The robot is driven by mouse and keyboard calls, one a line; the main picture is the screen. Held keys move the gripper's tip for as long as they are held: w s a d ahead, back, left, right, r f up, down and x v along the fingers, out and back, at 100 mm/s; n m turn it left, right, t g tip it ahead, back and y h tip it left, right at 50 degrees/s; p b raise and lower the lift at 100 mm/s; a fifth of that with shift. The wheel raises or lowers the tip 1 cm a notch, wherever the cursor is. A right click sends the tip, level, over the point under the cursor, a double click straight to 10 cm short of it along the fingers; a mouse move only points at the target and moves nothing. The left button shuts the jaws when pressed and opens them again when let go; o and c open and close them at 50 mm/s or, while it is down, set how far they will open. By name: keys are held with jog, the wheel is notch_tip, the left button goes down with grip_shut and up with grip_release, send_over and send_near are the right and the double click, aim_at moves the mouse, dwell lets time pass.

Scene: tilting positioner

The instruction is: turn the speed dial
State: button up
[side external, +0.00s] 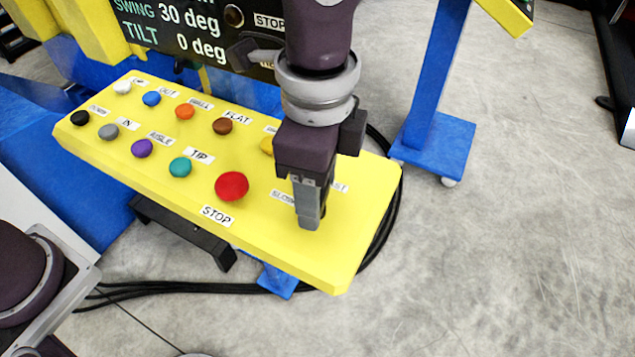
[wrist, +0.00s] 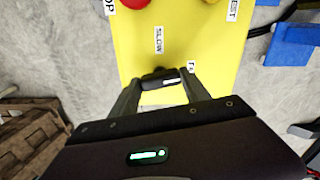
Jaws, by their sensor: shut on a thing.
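The speed dial (wrist: 162,83) is a small black knob with a white pointer line, on the yellow panel (side external: 347,255) near its right end. In the wrist view it sits between the two fingertips of my gripper (wrist: 161,92), which is shut on it. The pointer line runs roughly left to right in that view. A SLOW label (wrist: 159,40) lies beside the dial, and another label by it is partly covered. In the side view my gripper (side external: 308,222) points down onto the panel and its fingers hide the dial.
A large red STOP button (side external: 232,186) is left of my gripper. Several coloured buttons, such as the teal one (side external: 180,167), fill the panel's left part. A dark display (side external: 190,30) stands behind. A blue post (side external: 428,90) stands at the right, with open floor beyond.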

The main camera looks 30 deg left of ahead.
jog(key=n, duration=0.4)
jog(key=shift+n, duration=0.3)
jog(key=n, duration=0.3)
jog(key=shift+n, duration=0.4)
jog(key=n, duration=0.3)
jog(key=shift+n, duration=2.1)
jog(key=o, duration=1.4)
